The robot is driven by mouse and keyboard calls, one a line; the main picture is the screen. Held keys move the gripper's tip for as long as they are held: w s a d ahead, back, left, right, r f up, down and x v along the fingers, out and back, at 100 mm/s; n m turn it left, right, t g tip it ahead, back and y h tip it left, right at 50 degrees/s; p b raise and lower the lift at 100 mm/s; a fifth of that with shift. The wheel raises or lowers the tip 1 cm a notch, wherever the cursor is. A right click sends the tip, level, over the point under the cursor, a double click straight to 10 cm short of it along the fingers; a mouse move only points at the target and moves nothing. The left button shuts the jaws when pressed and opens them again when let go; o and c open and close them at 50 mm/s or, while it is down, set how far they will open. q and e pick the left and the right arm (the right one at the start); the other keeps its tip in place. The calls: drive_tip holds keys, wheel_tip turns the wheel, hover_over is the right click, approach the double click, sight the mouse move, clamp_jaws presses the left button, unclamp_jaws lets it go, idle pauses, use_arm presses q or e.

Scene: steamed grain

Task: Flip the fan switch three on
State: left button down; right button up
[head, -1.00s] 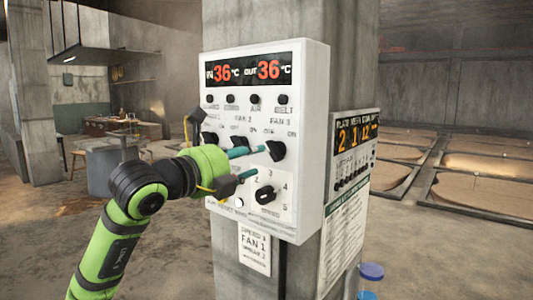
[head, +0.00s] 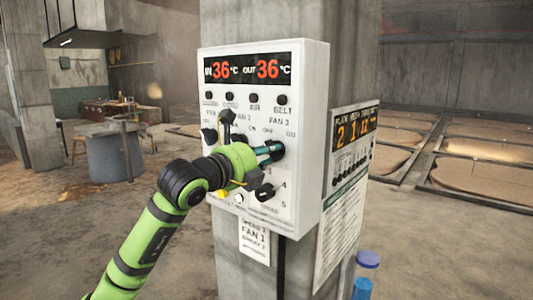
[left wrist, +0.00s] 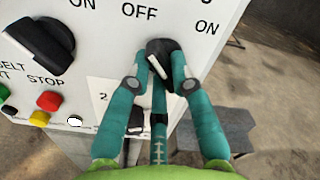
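The white control panel (head: 314,120) is mounted on a concrete pillar. The fan three switch (head: 278,150) is the black rotary knob at its right, under the FAN 3 label. It also shows in the left wrist view (left wrist: 164,47), with OFF at its upper left and ON at its right. My left gripper (head: 267,152) is at this knob. In the left wrist view its two teal fingers (left wrist: 166,60) converge on the knob, one tip on each side, seemingly touching. A white mark on the knob shows between them. The fingers partly cover the knob. My right gripper is not in view.
Another black knob (left wrist: 42,45) is left of the fan three switch. Below are the speed dial (head: 265,192) and red, yellow and green buttons (left wrist: 50,101). A second panel (head: 352,150) is on the pillar's right face. A blue-lidded container (head: 367,260) stands at lower right.

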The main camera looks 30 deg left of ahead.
use_arm(q)
drive_tip(key=shift+r+m+b, duration=0.15)
drive_tip(key=shift+m+b, duration=1.8)
drive_tip(key=shift+m, duration=2.05)
drive_tip(key=shift+r+m+b, duration=0.15)
drive_tip(key=shift+m+b, duration=1.8)
drive_tip(key=shift+m, duration=2.05)
drive_tip(key=c, duration=1.1)
unclamp_jaws()
drive_tip(key=shift+s, duration=0.1)
